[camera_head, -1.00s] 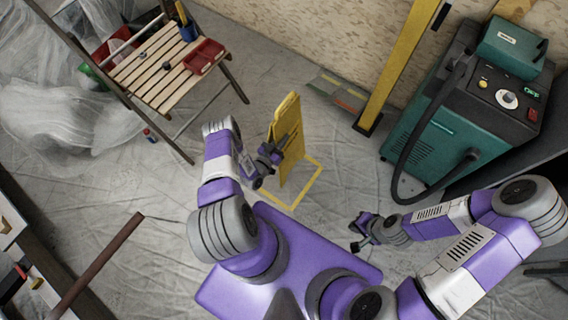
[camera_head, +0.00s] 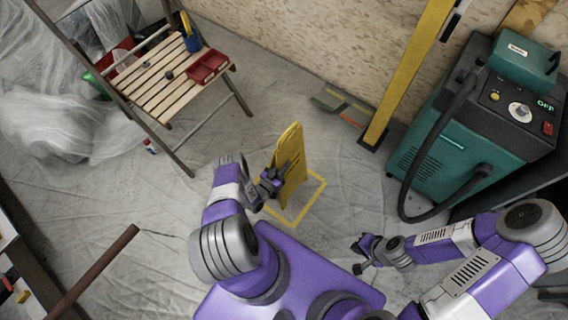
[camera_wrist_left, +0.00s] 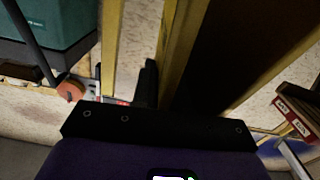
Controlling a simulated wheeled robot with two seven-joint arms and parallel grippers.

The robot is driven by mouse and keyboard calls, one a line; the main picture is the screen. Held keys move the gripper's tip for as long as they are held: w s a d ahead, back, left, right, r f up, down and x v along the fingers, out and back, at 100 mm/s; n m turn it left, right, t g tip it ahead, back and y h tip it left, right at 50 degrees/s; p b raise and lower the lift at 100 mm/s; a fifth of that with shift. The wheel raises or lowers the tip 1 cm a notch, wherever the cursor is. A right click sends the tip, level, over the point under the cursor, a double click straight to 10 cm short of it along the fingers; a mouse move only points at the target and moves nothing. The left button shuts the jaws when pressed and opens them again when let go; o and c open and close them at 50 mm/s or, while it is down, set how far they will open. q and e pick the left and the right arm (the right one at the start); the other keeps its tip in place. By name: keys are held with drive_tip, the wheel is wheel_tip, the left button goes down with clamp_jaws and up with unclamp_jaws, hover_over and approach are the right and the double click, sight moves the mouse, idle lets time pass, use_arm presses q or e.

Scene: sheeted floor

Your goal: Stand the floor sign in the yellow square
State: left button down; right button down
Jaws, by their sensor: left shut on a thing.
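The yellow floor sign (camera_head: 292,150) is upright in the head view, with its lower end over the left part of the yellow square (camera_head: 314,196) marked on the floor. I cannot tell whether its foot touches the floor. My left gripper (camera_head: 272,180) is shut on the sign's left side. In the left wrist view, the sign's yellow edges (camera_wrist_left: 182,38) run up from the gripper, with a dark area beside them. Part of the square's outline is hidden behind the sign and gripper. My right gripper (camera_head: 362,254) looks open and empty, to the right of the square.
A slatted wooden chair (camera_head: 160,82) with a red tray (camera_head: 208,66) stands at upper left. A teal machine (camera_head: 480,125) with a black hose stands at right. A yellow post (camera_head: 408,72) stands by the wall. Plastic sheeting (camera_head: 60,115) lies at left. Floor around the square is clear.

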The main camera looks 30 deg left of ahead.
use_arm(q)
drive_tip(key=shift+w+f, duration=0.1)
drive_tip(key=shift+f, duration=0.05)
drive_tip(key=c, duration=1.1)
unclamp_jaws()
drive_tip(key=shift+c, duration=0.2)
drive_tip(key=s+p, duration=0.3)
drive_tip(key=s, duration=0.9)
drive_tip(key=shift+a, duration=0.45)
drive_tip(key=shift+s, duration=0.15)
